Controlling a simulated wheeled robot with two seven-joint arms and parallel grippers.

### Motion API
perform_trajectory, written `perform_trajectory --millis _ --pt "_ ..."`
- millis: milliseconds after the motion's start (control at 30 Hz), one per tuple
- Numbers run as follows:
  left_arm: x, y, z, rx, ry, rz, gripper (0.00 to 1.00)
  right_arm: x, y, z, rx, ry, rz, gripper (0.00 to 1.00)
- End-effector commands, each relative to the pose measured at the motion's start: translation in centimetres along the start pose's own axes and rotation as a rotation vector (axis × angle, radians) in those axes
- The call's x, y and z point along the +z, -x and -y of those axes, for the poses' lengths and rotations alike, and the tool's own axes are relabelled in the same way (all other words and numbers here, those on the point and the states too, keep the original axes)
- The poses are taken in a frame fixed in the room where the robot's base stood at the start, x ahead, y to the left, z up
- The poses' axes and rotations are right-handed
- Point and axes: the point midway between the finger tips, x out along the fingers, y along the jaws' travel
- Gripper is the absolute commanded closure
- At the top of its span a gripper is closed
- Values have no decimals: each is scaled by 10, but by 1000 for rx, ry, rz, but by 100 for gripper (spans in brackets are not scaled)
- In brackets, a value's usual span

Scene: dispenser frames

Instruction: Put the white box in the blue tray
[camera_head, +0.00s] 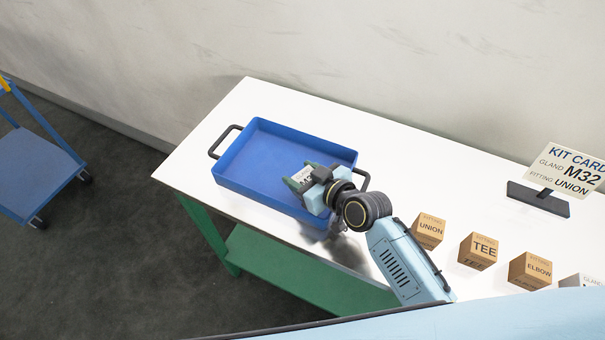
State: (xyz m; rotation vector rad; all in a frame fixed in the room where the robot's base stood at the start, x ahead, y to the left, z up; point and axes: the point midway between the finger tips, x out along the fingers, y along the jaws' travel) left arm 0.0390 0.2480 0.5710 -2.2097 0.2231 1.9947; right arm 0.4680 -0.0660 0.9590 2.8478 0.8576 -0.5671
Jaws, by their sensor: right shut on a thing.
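The blue tray (262,162) sits on the left part of the white table, with a black handle at each end. My right gripper (306,178) is over the tray's right end and is shut on a white box (305,173). Dark print reading "GLAND" shows on the box's top, and the gripper hides much of it. I cannot tell whether the box touches the tray floor. The visible part of the tray floor is empty. My left gripper is not in view.
Another white box (582,281) is at the right edge. A kit card (570,170) reading "GLAND M32, FITTING UNION" stands behind them. A blue cart (38,170) is far left.

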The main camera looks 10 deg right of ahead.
Motion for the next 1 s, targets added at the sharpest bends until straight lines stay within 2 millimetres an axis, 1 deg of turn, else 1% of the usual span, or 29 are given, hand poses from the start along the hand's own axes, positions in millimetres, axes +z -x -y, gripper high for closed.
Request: perform_trajectory --millis 200,233,400,633,767,867,967,1000 --pt "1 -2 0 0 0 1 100 3 -1 0 0 1 -1 74" --pt "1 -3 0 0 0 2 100 3 -1 0 0 0 0 48" --pt "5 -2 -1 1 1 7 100 2 -1 0 0 0 0 28" --pt "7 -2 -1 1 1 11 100 2 -1 0 0 -1 0 28" --pt "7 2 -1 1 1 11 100 -2 2 0 1 -1 0 28" --pt "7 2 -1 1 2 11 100 0 14 0 1 0 0 28" --pt "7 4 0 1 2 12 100 0 32 0 0 1 1 28" --pt "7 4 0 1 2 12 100 0 40 0 0 2 2 28"
